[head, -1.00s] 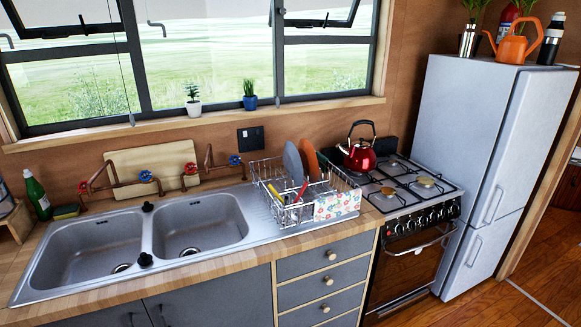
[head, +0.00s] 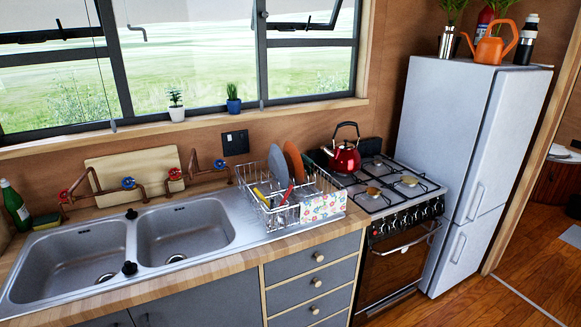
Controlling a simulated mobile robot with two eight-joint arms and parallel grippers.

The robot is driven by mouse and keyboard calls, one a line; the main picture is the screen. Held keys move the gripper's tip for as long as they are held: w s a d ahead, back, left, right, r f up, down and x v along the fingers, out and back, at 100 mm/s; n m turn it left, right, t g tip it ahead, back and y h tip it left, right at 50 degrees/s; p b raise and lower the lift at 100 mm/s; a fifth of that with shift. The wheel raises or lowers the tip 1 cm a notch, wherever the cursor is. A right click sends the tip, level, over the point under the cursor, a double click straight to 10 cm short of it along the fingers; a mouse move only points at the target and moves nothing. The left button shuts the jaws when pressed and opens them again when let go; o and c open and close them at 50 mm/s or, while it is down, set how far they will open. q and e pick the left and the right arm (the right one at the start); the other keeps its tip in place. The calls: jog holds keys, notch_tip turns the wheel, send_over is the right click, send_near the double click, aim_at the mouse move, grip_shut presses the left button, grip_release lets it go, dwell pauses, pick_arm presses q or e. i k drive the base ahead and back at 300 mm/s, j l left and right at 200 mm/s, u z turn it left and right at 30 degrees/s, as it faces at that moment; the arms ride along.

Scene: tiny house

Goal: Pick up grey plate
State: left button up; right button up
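The grey plate (head: 278,168) stands on edge in the wire dish rack (head: 310,212), on the drainboard right of the double sink. An orange plate (head: 293,160) stands upright just to its right. The lower part of the grey plate is partly hidden by the rack's wires and the utensils in front. Neither of my grippers shows in the head view.
A floral cloth (head: 323,206) hangs on the rack's front, with utensils beside it. A red kettle (head: 345,157) sits on the stove (head: 402,205) to the right. A faucet (head: 200,172) rises behind the sink (head: 183,232). The wooden counter front edge is clear.

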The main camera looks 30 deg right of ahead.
aim_at(277, 165)
jog(key=i+l+u, duration=0.15)
jog(key=l, duration=0.4)
jog(key=i+l+u, duration=0.1)
jog(key=l, duration=0.45)
jog(key=l+u, duration=0.15)
jog(key=l, duration=0.45)
jog(key=i, duration=0.05)
